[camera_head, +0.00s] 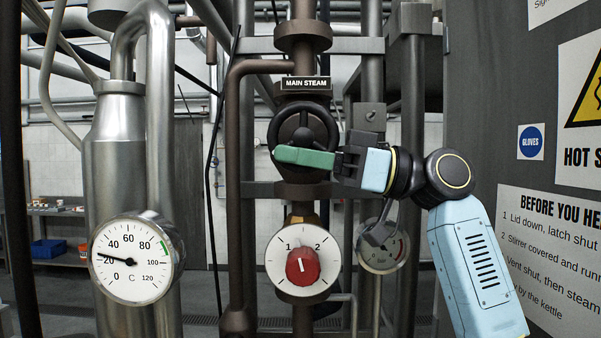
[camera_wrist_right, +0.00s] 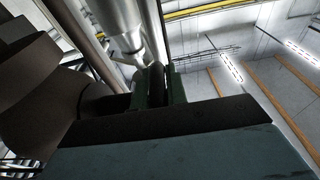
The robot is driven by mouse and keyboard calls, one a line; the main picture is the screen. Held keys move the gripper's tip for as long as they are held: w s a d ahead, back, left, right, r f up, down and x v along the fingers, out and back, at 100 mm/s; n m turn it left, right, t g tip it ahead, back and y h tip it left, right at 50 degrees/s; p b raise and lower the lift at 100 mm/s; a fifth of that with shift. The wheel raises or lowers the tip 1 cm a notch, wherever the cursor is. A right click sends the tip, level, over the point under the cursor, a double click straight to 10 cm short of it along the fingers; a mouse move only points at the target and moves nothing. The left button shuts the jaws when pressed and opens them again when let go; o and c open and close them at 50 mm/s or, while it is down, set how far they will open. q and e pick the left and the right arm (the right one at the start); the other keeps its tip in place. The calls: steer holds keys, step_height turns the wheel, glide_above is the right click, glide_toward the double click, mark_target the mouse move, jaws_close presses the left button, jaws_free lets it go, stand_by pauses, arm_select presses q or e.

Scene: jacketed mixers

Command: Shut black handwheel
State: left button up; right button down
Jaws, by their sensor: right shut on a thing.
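My left gripper is not in view.
Below the wheel is a white dial with a red knob (camera_head: 303,266). A round gauge (camera_head: 382,248) hangs behind my right arm. A thermometer dial (camera_head: 132,260) is on the steel vessel at left. A grey panel with signs (camera_head: 480,90) stands close at right.

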steer(key=y+b, duration=0.1)
steer(key=b, duration=0.1)
steer(key=y+b, duration=0.2)
steer(key=b, duration=0.1)
steer(key=shift+a+y, duration=0.3)
steer(key=shift+a, duration=0.05)
steer(key=shift+r+y+b, duration=0.3)
steer(key=shift+y+b, duration=0.5)
steer(key=shift+b, duration=0.3)
steer(key=c, duration=1.7)
jaws_free()
steer(key=shift+b+v, duration=2.15)
steer(key=shift+v, duration=4.5)
